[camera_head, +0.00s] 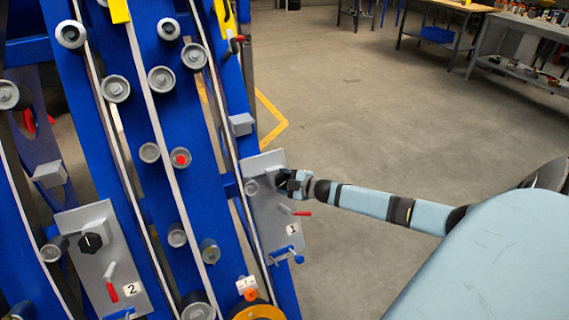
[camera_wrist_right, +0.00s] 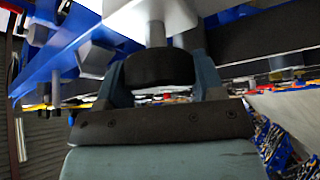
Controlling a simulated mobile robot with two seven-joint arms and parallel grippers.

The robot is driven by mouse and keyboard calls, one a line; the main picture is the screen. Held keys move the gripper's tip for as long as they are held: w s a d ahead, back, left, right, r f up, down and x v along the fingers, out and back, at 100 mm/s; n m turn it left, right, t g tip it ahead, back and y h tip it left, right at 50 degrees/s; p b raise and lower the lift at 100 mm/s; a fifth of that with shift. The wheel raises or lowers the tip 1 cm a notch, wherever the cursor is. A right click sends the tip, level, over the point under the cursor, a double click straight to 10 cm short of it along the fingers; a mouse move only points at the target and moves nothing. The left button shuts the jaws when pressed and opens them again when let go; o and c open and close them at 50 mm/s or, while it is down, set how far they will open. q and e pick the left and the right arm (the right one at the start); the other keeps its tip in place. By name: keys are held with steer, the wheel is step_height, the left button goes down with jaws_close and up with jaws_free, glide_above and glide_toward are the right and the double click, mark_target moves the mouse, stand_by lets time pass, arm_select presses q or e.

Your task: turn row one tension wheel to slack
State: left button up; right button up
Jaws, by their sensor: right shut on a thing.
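The row one panel is a grey plate (camera_head: 270,217) marked 1 on the blue chassis, near the middle of the head view. My right gripper (camera_head: 290,183) is at the upper part of this plate. In the right wrist view the right gripper (camera_wrist_right: 160,85) is shut on a black round tension wheel (camera_wrist_right: 158,70), with one finger on each side. A grey shaft joins the wheel to the plate. In the head view the gripper mostly hides this wheel. A red-tipped lever (camera_head: 298,212) sits just below it. My left gripper is not in view.
A second grey plate (camera_head: 97,265) marked 2, with a black knob (camera_head: 92,241) and a red-tipped lever (camera_head: 112,285), is at the left. Grey rollers and pale belts run along the blue chassis (camera_head: 210,130). The floor at the right is clear up to the workbenches (camera_head: 440,25).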

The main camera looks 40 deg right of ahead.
steer(key=n+g+p, duration=0.1)
steer(key=n+p, duration=0.1)
steer(key=r+n+g+p, duration=0.1)
steer(key=p, duration=0.1)
steer(key=shift+w+n+y, duration=0.1)
steer(key=shift+n+y, duration=0.3)
steer(key=shift+n+g+p, duration=0.5)
steer(key=shift+n+p, duration=0.4)
steer(key=shift+p, duration=0.3)
steer(key=n+g+p, duration=0.1)
steer(key=n+p, duration=0.1)
steer(key=p, duration=0.1)
steer(key=shift+f+n+g+p, duration=0.2)
steer(key=shift+n+g+p, duration=0.2)
steer(key=shift+n+p, duration=0.5)
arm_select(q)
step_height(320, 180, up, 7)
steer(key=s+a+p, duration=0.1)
arm_select(e)
steer(key=shift+f, duration=0.1)
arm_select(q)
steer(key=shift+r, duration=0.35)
arm_select(e)
steer(key=shift+f, duration=0.15)
steer(key=o, duration=0.9)
steer(key=shift+a+f, duration=0.1)
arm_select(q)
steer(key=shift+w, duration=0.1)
arm_select(e)
steer(key=shift+h, duration=0.3)
